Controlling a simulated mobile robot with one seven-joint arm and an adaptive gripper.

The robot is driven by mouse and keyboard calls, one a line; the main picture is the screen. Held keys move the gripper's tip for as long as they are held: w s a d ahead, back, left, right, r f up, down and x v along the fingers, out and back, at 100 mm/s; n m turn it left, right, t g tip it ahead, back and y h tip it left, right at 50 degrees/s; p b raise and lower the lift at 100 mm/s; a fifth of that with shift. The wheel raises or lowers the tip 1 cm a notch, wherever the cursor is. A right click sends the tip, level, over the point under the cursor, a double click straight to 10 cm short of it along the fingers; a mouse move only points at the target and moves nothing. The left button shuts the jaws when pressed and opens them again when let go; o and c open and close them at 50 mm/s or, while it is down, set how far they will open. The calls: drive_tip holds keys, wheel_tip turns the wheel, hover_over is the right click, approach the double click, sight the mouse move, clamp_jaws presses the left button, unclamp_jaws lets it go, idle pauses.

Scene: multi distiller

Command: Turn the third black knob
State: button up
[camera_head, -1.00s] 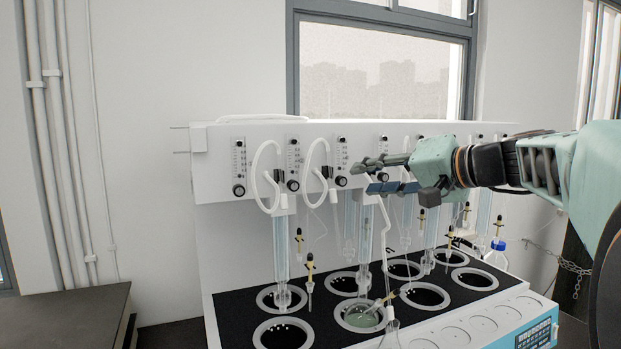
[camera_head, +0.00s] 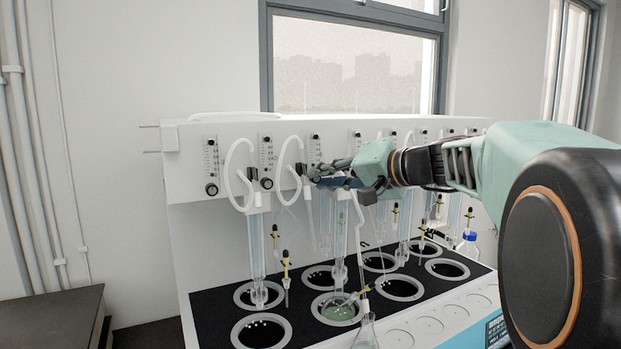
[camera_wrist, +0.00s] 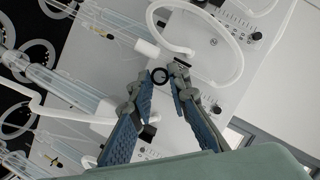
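Black knobs sit in a row under the flow gauges on the white panel (camera_head: 185,165). The first knob (camera_head: 211,189) and second knob (camera_head: 266,183) from the left are clear in the head view. The third gauge (camera_head: 315,148) shows, but my gripper (camera_head: 314,174) hides the knob below it. In the wrist view my gripper (camera_wrist: 157,77) is open, its two blue-grey fingers apart. A round black part with a pale centre (camera_wrist: 159,75) lies between the fingertips. I cannot tell whether it is the third knob or whether the fingers touch it.
White looped hoses (camera_head: 231,178) hang close to the left of my gripper. Glass condensers (camera_head: 257,245) and a black deck with round wells (camera_head: 261,332) stand below. A flask (camera_head: 365,332) is at the front. A dark bench (camera_head: 50,315) is at left.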

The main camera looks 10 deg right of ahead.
drive_tip(key=shift+f+m+b, duration=0.3)
drive_tip(key=shift+m+b, duration=0.1)
drive_tip(key=shift+b, duration=0.45)
clamp_jaws()
drive_tip(key=shift+d+m+y+b, duration=0.1)
drive_tip(key=shift+m+y+b, duration=0.45)
drive_tip(key=shift+b, duration=0.2)
drive_tip(key=shift+r+m, duration=0.2)
drive_tip(key=shift+m, duration=0.05)
drive_tip(key=o, duration=0.9)
unclamp_jaws()
drive_tip(key=v, duration=1.2)
drive_tip(key=shift+f, duration=0.15)
